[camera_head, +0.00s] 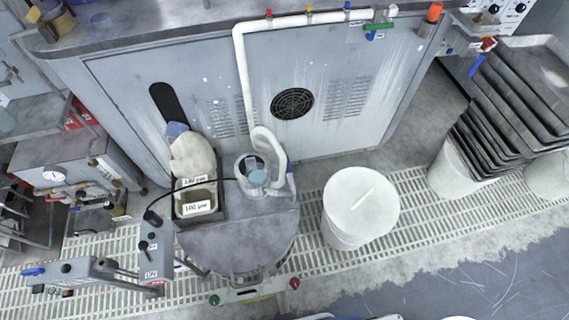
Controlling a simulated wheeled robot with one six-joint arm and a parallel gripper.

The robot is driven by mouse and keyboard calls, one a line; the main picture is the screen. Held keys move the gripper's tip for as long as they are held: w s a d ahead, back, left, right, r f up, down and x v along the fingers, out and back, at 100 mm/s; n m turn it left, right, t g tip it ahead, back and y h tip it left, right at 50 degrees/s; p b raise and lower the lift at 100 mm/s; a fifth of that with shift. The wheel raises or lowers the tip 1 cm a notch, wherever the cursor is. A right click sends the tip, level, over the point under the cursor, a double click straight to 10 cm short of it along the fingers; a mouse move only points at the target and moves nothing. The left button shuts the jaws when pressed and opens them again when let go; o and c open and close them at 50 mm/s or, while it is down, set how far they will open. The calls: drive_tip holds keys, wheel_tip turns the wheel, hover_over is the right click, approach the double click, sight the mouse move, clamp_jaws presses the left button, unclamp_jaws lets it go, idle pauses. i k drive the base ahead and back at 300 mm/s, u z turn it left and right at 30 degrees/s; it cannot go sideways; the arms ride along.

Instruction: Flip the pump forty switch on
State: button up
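No switch here can be read as the pump forty switch. A small grey control box (155,255) stands at the lower left, with black knobs or toggles on its face and a small white label too blurred to read surely. A panel with several dark knobs (510,12) is partly cut off at the top right corner. Switch positions are too small to tell. My gripper is not in view.
A white lidded bucket (360,205) stands on the floor grating. Stacked dark trays (500,110) lie at the right. Open floor (470,270) shows at the lower right.

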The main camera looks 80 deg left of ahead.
sight(143, 245)
drive_tip(key=k, duration=1.4)
drive_tip(key=z, duration=0.65)
drive_tip(key=i, duration=0.8)
drive_tip(key=u, duration=3.65)
